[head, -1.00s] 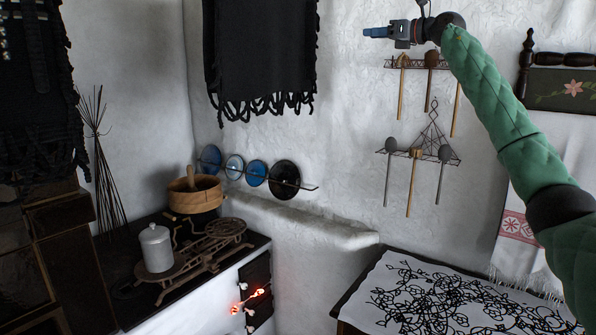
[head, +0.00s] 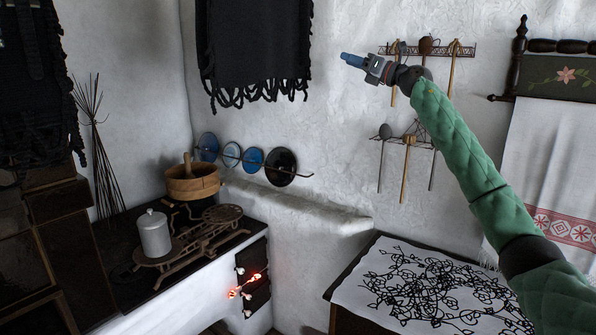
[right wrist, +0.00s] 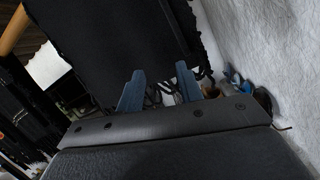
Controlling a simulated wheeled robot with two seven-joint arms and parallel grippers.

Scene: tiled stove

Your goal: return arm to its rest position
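My right arm comes in from the lower right in the head view, in a green quilted sleeve. Its gripper (head: 352,59) has blue fingers pointing left, raised in front of the white wall by the utensil rack. In the right wrist view the two blue fingers (right wrist: 158,88) stand apart with nothing between them, so it is open and empty. Behind them hangs a dark fringed cloth (right wrist: 115,45). My left gripper shows in neither view.
The black fringed cloth (head: 255,45) hangs left of my gripper. Utensils hang from a wall rack (head: 465,50) behind my arm. Below are the stove top (head: 120,285) with a lidded can (head: 154,235), scale (head: 205,235) and wooden tub (head: 192,187), and a table with a patterned cloth (head: 350,290).

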